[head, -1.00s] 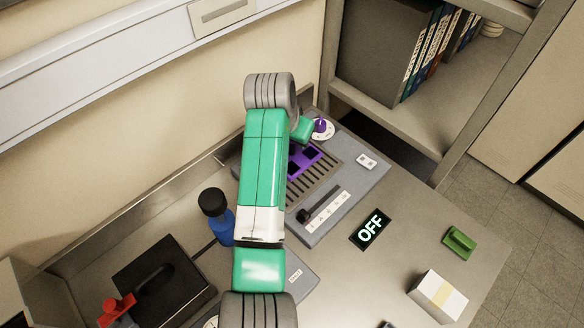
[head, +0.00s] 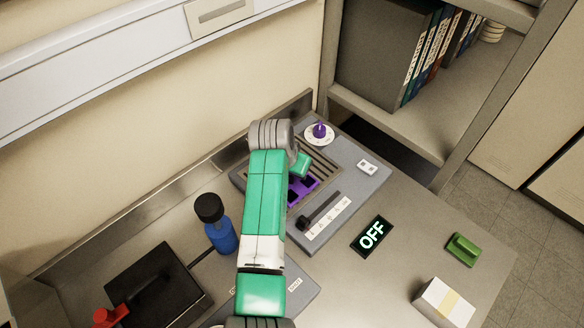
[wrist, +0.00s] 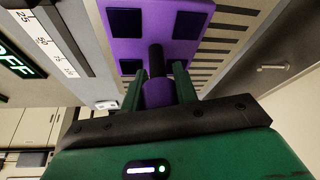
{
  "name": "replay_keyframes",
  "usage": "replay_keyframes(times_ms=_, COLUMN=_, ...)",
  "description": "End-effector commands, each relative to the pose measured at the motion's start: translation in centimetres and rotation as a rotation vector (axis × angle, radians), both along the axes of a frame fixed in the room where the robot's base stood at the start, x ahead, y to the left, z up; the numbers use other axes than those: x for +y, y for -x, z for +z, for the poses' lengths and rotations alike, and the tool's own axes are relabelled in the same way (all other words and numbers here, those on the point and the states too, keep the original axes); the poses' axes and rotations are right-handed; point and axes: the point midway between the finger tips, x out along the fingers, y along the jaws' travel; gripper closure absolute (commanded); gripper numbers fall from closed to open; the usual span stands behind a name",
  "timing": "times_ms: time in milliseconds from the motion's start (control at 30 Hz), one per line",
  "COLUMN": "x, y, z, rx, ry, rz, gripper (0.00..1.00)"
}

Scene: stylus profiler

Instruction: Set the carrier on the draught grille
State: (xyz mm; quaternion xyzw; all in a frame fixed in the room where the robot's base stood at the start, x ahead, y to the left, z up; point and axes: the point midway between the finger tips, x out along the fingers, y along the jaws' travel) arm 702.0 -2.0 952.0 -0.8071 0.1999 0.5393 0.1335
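The carrier (head: 303,189) is a purple plate with dark square pockets. In the wrist view the carrier (wrist: 172,50) is ahead of my gripper (wrist: 158,90), whose two green fingers close on its purple and black upright handle (wrist: 157,92). The draught grille (head: 322,168) is a slatted panel in the grey bench unit; its slats also show past the carrier in the wrist view (wrist: 222,42). The carrier is over the grille's near part. I cannot tell whether it touches the slats. My arm hides part of the carrier and grille in the head view.
A slider with a scale (head: 324,216) lies beside the grille. A purple knob on a white dial (head: 319,132) is at the unit's far end. An OFF sign (head: 372,236), green block (head: 462,249), white box (head: 444,303), blue bottle (head: 221,236) and black box (head: 150,290) stand around.

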Motion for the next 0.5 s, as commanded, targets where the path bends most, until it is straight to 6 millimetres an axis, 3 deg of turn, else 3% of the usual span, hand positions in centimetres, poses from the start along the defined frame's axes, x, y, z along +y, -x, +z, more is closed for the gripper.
replay_keyframes(times_ms=33, x=0.0, y=0.0, z=0.0, rx=0.000, ry=0.000, rz=0.000, gripper=0.63)
replay_keyframes(times_ms=100, x=0.0, y=0.0, z=0.0, rx=0.000, ry=0.000, rz=0.000, gripper=0.49)
replay_keyframes(times_ms=367, x=0.0, y=0.0, z=0.0, rx=0.000, ry=0.000, rz=0.000, gripper=0.49)
replay_keyframes(times_ms=500, x=0.2, y=0.4, z=1.8, rx=-0.003, ry=0.001, rz=0.000, gripper=0.49)
